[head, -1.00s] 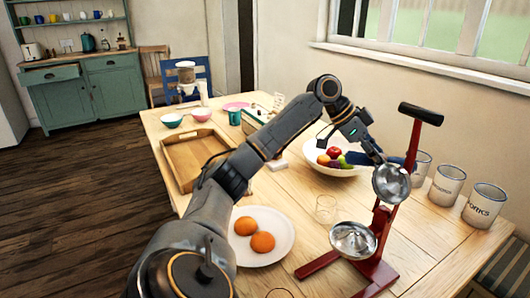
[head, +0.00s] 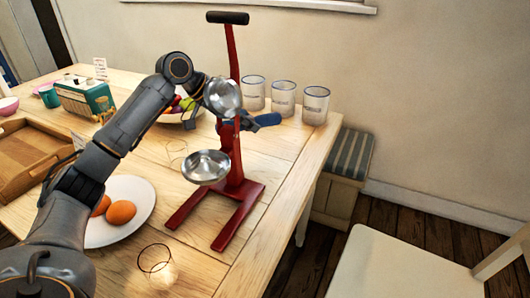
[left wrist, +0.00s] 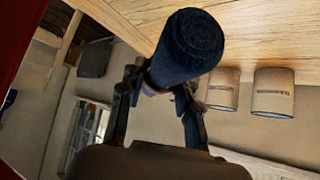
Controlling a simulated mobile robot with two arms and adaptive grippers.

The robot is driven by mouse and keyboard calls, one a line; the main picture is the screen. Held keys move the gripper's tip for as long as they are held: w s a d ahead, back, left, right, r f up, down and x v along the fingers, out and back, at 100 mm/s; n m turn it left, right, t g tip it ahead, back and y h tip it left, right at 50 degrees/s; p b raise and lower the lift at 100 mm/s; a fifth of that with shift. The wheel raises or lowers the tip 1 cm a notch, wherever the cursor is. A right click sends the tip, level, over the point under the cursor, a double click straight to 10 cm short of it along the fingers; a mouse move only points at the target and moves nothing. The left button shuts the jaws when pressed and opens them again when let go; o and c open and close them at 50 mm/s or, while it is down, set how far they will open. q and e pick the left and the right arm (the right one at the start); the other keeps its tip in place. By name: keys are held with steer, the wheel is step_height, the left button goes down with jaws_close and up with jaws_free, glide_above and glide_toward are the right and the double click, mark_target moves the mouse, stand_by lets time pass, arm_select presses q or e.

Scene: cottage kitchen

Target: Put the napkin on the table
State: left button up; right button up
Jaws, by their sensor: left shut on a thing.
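The napkin (head: 268,120) is a dark blue roll. In the head view it lies behind the red post of a juice press, its right end showing past the post. My left gripper (head: 226,124) is shut on it and is largely hidden by the press's metal cup. In the left wrist view the napkin (left wrist: 188,50) sticks up between the two fingers (left wrist: 158,92), its round end toward the camera. The wooden table (head: 180,245) is below; the napkin seems held above it. My right gripper is not in view.
The red juice press (head: 236,165) with a steel bowl stands close to the gripper.

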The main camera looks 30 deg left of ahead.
arm_select(q)
steer(key=d+f, duration=0.1)
steer(key=w+d+f, duration=0.1)
steer(key=d+f, duration=0.1)
steer(key=d+f+b, duration=0.1)
steer(key=f, duration=0.1)
steer(key=shift+w+d+f, duration=0.15)
steer(key=shift+w+d, duration=0.1)
steer(key=f, duration=0.2)
steer(key=f+b, duration=0.1)
steer(key=f, duration=0.1)
steer(key=shift+w+d, duration=0.1)
steer(key=shift+d, duration=0.2)
steer(key=shift+r, duration=0.1)
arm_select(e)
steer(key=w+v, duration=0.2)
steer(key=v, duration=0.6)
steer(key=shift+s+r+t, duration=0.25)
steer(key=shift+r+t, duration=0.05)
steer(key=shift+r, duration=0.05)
arm_select(q)
steer(key=o, duration=1.1)
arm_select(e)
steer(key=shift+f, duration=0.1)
arm_select(q)
steer(key=shift+o, duration=0.2)
